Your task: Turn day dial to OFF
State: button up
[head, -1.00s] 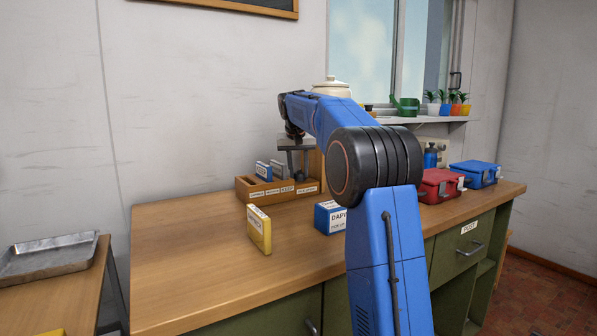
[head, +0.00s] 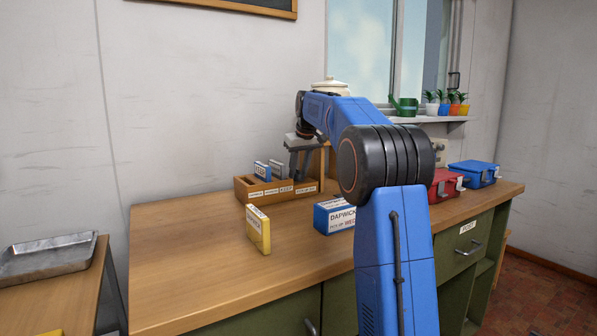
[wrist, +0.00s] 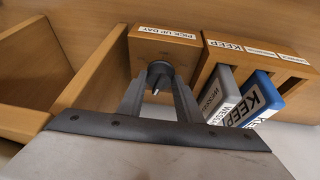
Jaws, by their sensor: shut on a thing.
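The day dial (wrist: 158,69) is a dark round knob on a wooden face under a "PICK UP DAY" label (wrist: 169,33) in the wrist view. A narrow pointed part of it points down in that picture. No OFF mark can be made out. My gripper (wrist: 159,82) has its two grey fingers on either side of the knob and is shut on it. In the head view my gripper (head: 299,168) is tilted over the right end of the wooden organizer (head: 243,191); the dial itself is hidden there.
A grey box (wrist: 219,95) and a blue box (wrist: 256,98) stand in organizer slots close to the fingers. A yellow box (head: 258,230) and a blue-and-white box (head: 335,217) stand on the bench (head: 190,250). Red (head: 444,185) and blue cases (head: 473,174) sit at right.

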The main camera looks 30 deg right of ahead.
dwell(0.3)
jog(key=o, duration=1)
jog(key=shift+o, duration=0.2)
jog(key=v, duration=1.7)
jog(key=shift+r, duration=0.25)
jog(key=shift+c, duration=0.5)
